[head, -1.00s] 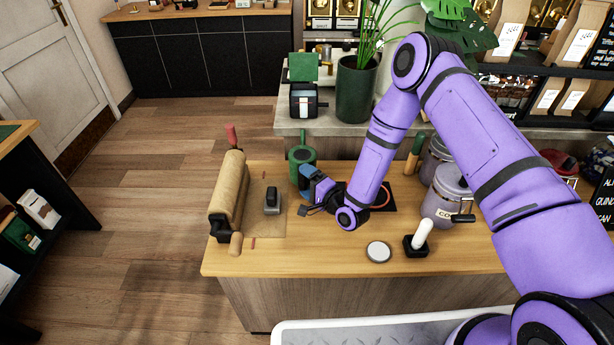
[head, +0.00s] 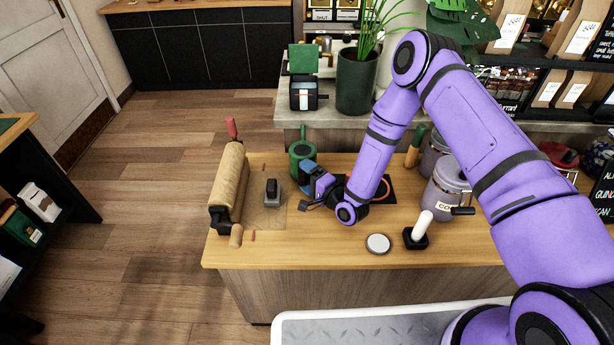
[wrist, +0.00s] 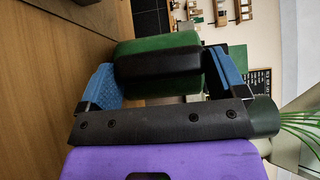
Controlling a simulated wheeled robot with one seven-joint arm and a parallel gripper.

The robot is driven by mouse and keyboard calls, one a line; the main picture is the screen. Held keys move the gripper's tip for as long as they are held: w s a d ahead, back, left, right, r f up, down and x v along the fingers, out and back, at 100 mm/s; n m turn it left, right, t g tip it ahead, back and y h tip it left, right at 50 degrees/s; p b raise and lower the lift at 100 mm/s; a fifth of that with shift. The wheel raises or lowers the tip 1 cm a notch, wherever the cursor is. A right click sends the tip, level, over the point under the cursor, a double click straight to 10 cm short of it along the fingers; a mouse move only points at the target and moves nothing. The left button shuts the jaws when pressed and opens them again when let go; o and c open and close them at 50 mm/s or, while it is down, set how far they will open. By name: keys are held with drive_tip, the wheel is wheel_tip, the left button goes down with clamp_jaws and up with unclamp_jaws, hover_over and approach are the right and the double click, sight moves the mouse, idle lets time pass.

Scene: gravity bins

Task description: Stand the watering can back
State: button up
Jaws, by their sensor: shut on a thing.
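The green watering can (head: 302,150) is at the back left part of the wooden counter, just beyond my gripper (head: 316,184). In the wrist view, my gripper (wrist: 165,78) has its two blue fingers on either side of a green body (wrist: 155,48) with a black part (wrist: 158,76) facing the camera. My gripper is shut on the watering can. The can looks roughly upright in the head view. I cannot tell whether its base touches the counter, and its near side is partly hidden by my gripper.
A tan roll (head: 230,185) and a small black-and-grey item (head: 272,192) lie to the left. A round white-topped disc (head: 378,243), a white-handled tool (head: 420,230) and a lidded canister (head: 447,185) stand to the right. A potted plant (head: 357,85) is on the back ledge.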

drive_tip(key=shift+f, duration=0.35)
idle(0.3)
drive_tip(key=o, duration=1.3)
drive_tip(key=shift+f, duration=0.1)
drive_tip(key=shift+c, duration=0.2)
drive_tip(key=v, duration=1.1)
